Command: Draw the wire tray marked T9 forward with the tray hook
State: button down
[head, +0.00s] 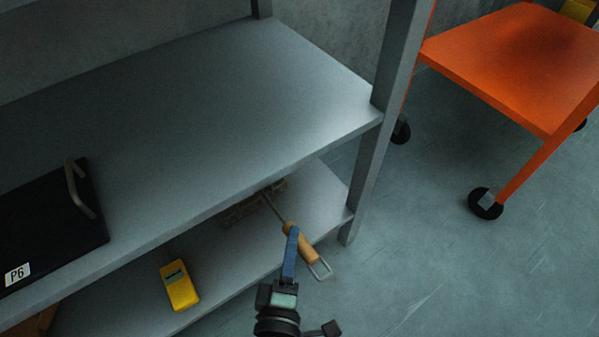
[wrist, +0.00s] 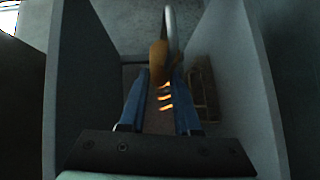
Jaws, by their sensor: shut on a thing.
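The tray hook (head: 306,248) has a wooden orange-brown handle, a thin metal shaft and a wire loop at its near end. My gripper (head: 292,234), with blue fingers, is shut on the handle at the front of the lower shelf. The handle also shows between the fingers in the wrist view (wrist: 158,62). The shaft points back under the upper shelf to a brownish wire tray (head: 238,213), partly hidden by that shelf's edge. The tray shows right of the fingers in the wrist view (wrist: 203,90). I cannot read a T9 mark or tell whether the hook tip touches the tray.
A yellow device (head: 179,287) lies on the lower shelf (head: 222,278), left of my gripper. A black tray marked P6 (head: 60,230) sits on the upper shelf (head: 220,110). A grey post (head: 370,165) stands at right. An orange wheeled cart (head: 510,60) is beyond open floor.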

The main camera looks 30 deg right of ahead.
jog(key=w, duration=0.6)
notch_tip(320, 180, down, 8)
jog(key=b, duration=0.8)
jog(key=shift+w+a+f, duration=0.1)
jog(key=shift+f, duration=0.05)
jog(key=shift+s+b, duration=1.35)
jog(key=shift+s, duration=5.8)
jog(key=shift+w+p, duration=0.65)
jog(key=shift+w, duration=2.15)
